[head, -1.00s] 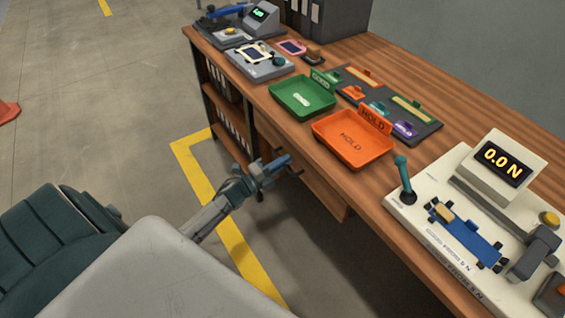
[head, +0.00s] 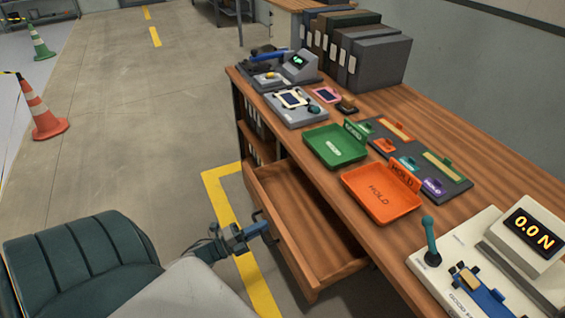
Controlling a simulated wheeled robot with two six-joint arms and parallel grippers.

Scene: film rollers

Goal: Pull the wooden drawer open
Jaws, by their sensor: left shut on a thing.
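The wooden drawer (head: 288,243) is pulled out from under the workbench, and its empty inside shows. Its front panel faces left, toward my left arm. A dark handle (head: 262,216) is on the front panel. My left gripper (head: 258,229) is at the handle and shut on it; the fingers hide part of the handle. My right gripper is not in view.
The wooden workbench (head: 480,150) carries a green tray (head: 335,146), an orange tray (head: 381,195) and a white force tester (head: 470,240). A chair (head: 80,265) stands at the lower left. Two cones (head: 42,115) stand on the far floor. The floor left of the drawer is open.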

